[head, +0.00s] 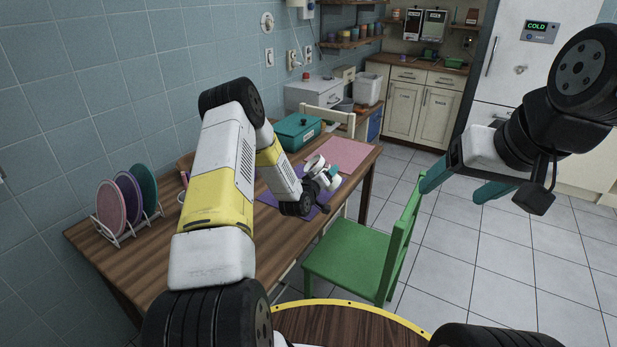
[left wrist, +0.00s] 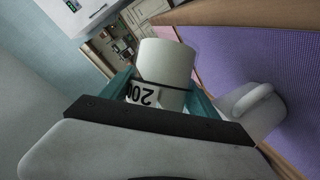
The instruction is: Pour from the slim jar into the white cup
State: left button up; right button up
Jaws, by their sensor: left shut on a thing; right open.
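My left gripper (head: 328,172) is over the purple mat (head: 290,204) on the wooden table. In the left wrist view its teal fingers are shut on the slim jar (left wrist: 166,62), a pale cylinder with a dark band and a label reading "200" upside down. The white cup (left wrist: 252,108), with its handle, is beside the jar and partly hidden by the gripper. The jar looks tilted; whether anything flows is not visible. My right gripper (head: 462,186) is open and empty, out over the floor at right.
A rack of colourful plates (head: 128,205) stands at the table's left end. A teal lidded box (head: 298,131) and a pink mat (head: 335,153) are farther back. A green chair (head: 355,255) stands at the table's right side.

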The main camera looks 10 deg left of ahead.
dwell(0.6)
pick_arm(q)
jog(key=shift+r+n+t+h, duration=0.4)
jog(key=shift+r+n, duration=0.3)
jog(key=shift+n, duration=0.2)
dwell(0.9)
jog(key=shift+d+f+n+p, duration=0.1)
jog(key=shift+f+n+p, duration=0.1)
jog(key=shift+n+p, duration=0.45)
dwell(1.9)
jog(key=shift+r+n+t+h, duration=0.25)
jog(key=shift+n+t+h, duration=0.05)
jog(key=shift+n+t, duration=0.15)
dwell(1.1)
